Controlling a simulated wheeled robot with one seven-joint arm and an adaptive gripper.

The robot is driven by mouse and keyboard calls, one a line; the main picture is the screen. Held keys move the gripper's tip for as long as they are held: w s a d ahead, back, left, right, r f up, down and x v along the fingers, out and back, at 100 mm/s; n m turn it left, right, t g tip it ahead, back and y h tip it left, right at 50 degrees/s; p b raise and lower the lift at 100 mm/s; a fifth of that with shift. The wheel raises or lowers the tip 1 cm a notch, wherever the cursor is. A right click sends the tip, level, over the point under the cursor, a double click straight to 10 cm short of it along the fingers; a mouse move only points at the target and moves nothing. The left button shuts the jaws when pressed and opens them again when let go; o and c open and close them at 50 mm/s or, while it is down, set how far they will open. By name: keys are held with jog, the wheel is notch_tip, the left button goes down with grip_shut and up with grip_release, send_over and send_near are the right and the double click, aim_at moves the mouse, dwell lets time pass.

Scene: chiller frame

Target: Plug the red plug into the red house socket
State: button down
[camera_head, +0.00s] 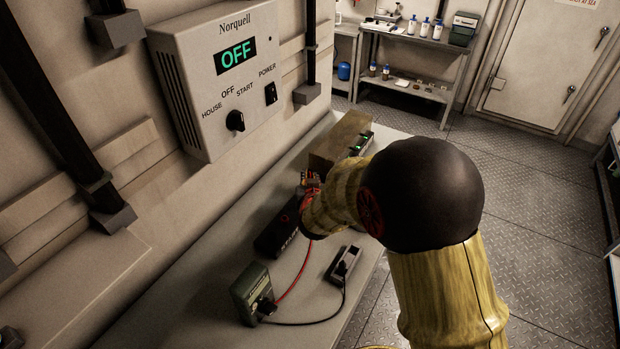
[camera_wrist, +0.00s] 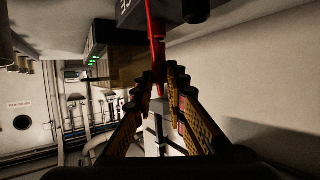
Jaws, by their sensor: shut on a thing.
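My gripper (camera_wrist: 163,82) is shut on the red plug at the end of a red cable (camera_wrist: 154,35); the plug is mostly hidden between the fingers. In the head view my gripper (camera_head: 312,187) is largely behind my own wrist, close to a long black box (camera_head: 275,236) on the bench. The black box carries pale lettering that I cannot read surely. The red cable (camera_head: 297,280) runs from the green box (camera_head: 248,287) up to my gripper.
A brown block (camera_head: 338,138) and a box with green lights (camera_head: 360,142) stand beyond my gripper. The wall panel (camera_head: 222,75) reads OFF. Bare bench lies around the grey device.

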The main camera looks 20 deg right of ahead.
jog(key=shift+f+b, duration=0.3)
jog(key=shift+f, duration=0.1)
jog(key=c, duration=1.7)
grip_release()
jog(key=v, duration=1.2)
